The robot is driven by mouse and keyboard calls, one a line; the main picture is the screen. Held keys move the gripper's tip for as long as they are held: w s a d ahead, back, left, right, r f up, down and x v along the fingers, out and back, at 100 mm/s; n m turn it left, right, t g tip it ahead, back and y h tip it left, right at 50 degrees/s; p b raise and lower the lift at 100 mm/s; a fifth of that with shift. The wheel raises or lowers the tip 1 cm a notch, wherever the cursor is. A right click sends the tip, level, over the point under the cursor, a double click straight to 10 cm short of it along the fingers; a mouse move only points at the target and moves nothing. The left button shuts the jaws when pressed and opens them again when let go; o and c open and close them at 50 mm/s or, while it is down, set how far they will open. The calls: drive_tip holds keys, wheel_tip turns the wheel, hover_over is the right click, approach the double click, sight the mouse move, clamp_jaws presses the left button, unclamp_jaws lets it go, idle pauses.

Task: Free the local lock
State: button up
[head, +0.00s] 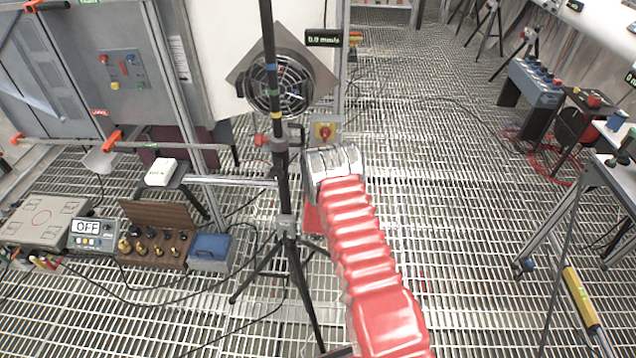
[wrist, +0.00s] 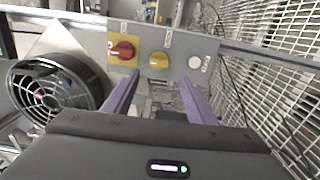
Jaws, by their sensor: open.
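A grey control panel (wrist: 183,47) is ahead of my gripper in the wrist view. It carries a red rotary switch (wrist: 122,51) on a yellow plate, a yellow knob (wrist: 158,60) and a small white round part (wrist: 195,62). Their labels are too small to read, so I cannot tell which is the local lock. My gripper (wrist: 160,77) is open and empty, its two purple fingers apart below the yellow knob in the picture. I cannot tell how far they are from the panel. In the head view the red switch (head: 324,131) shows just beyond my wrist; my fingers are hidden there.
A round fan (wrist: 50,90) stands left of my gripper. A black tripod pole (head: 279,150) rises close left of my arm in the head view. Open grating floor (head: 440,190) lies to the right.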

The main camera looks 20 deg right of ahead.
drive_tip(key=v, duration=0.5)
idle(0.5)
